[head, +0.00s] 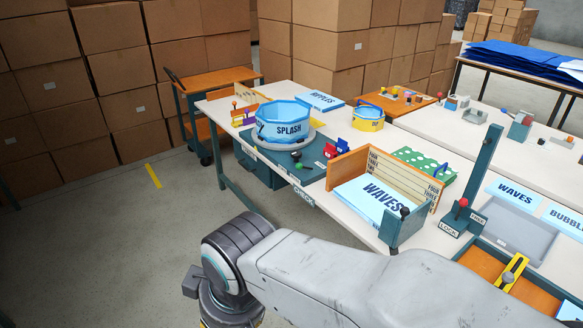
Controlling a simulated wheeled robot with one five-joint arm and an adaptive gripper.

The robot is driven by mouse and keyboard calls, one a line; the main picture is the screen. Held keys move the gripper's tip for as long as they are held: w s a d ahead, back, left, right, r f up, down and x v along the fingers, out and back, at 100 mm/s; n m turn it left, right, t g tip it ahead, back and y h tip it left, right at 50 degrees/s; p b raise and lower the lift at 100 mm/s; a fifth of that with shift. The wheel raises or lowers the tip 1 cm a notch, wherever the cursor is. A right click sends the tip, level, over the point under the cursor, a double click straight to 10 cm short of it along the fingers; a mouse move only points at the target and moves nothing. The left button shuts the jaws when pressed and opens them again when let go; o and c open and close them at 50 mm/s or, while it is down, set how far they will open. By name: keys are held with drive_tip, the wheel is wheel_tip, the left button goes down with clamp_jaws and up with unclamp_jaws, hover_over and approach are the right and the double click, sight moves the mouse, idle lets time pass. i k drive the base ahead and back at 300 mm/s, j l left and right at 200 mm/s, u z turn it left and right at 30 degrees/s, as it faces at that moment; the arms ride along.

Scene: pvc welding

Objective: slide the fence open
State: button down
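A teal end plate (393,230) with a black knob (405,212) stands at the block's right end. My arm crosses the lower foreground, in front of the table and apart from these. Its fingers do not show, so I cannot see whether they are open or shut.
A teal post (476,165) with a red knob stands right of the board. A blue SPLASH pool (283,123) sits on the table to the left. A yellow slotted slider (511,271) lies at the lower right. Stacked cartons (120,70) line the back. The floor at left is clear.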

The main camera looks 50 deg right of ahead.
sight(395, 231)
drive_tip(key=z, duration=2.45)
